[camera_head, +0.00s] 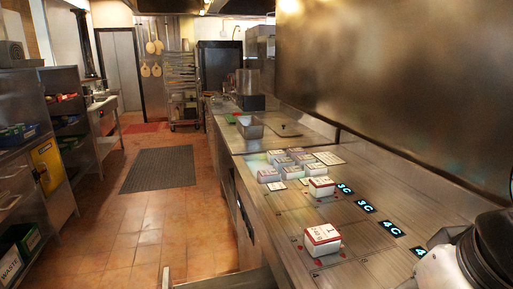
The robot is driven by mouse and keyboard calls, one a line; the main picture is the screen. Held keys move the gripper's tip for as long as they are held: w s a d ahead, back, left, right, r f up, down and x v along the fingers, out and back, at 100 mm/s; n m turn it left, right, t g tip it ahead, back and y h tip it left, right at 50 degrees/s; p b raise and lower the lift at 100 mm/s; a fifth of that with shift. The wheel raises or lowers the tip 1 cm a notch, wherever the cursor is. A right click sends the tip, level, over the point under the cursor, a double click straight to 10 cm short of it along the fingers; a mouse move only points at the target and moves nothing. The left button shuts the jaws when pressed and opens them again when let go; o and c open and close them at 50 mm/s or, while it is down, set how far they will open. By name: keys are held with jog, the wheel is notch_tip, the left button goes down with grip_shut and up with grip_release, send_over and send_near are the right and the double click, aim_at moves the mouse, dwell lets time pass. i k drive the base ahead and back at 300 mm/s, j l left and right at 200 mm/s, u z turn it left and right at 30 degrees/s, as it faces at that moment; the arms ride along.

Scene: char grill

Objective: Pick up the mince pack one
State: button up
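Several small box-shaped packs sit on the steel counter (375,250) along the right side. A white pack with red markings (322,240) is nearest, inside a marked outline. A second white and red pack (321,187) stands farther back, upright on the counter. A cluster of paler packs (284,163) stands close together behind them. The labels are too small to read, so I cannot tell which is mince pack one. A grey and black part of my arm shows at the lower right corner; my gripper is not visible.
Glowing labels (391,228) run along the counter's right side. Metal pans (250,128) stand farther back. A dark mat (160,169) lies on the tiled floor. Shelves and bins (20,250) line the left. The aisle between is clear.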

aim_at(325, 239)
jog(key=k+j+u, duration=0.1)
jog(key=j+u, duration=0.15)
jog(key=j, duration=0.35)
jog(key=j+u, duration=0.3)
jog(key=j, duration=0.35)
jog(key=z, duration=1.05)
